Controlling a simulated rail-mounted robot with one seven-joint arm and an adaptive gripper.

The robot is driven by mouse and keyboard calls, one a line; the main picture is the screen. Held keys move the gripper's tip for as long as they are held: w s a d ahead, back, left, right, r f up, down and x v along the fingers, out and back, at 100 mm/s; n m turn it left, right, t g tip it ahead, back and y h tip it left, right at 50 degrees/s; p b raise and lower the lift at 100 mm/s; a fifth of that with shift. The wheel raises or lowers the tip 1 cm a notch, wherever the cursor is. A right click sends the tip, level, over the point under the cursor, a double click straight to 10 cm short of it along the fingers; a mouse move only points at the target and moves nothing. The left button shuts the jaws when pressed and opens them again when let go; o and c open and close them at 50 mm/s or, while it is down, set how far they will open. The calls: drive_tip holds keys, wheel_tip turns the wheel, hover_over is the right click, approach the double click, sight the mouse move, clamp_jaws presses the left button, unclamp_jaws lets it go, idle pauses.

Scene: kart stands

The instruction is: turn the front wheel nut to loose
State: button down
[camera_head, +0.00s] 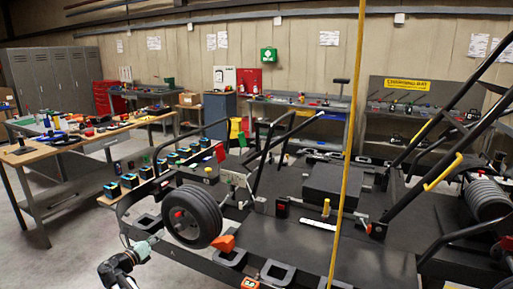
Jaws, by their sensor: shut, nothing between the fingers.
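The front wheel (199,220) is a black tyre mounted on the near left corner of the dark kart or stand frame. A small red piece (179,213) shows at its hub; it is too small to tell whether this is the nut or which way it is turned. Part of my arm, black and pale grey, shows at the bottom left, below and left of the wheel. I cannot make out the fingers of my gripper there, and no contact with the hub shows.
A yellow upright pole (347,150) crosses the view right of the wheel. An orange block (224,243) sits right beside the tyre. A wooden-topped bench (30,155) with tools stands at the left. Grey floor (75,245) is clear between the bench and my arm.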

drive_tip(key=x, duration=0.7)
idle(0.3)
drive_tip(key=shift+s+d+f, duration=0.1)
drive_tip(key=shift+f, duration=0.15)
idle(0.7)
drive_tip(key=shift+f+p, duration=0.15)
drive_tip(key=shift+p, duration=0.25)
drive_tip(key=r+p+v, duration=0.1)
drive_tip(key=p+v, duration=0.1)
drive_tip(key=v, duration=0.4)
drive_tip(key=shift+a, duration=0.25)
idle(0.5)
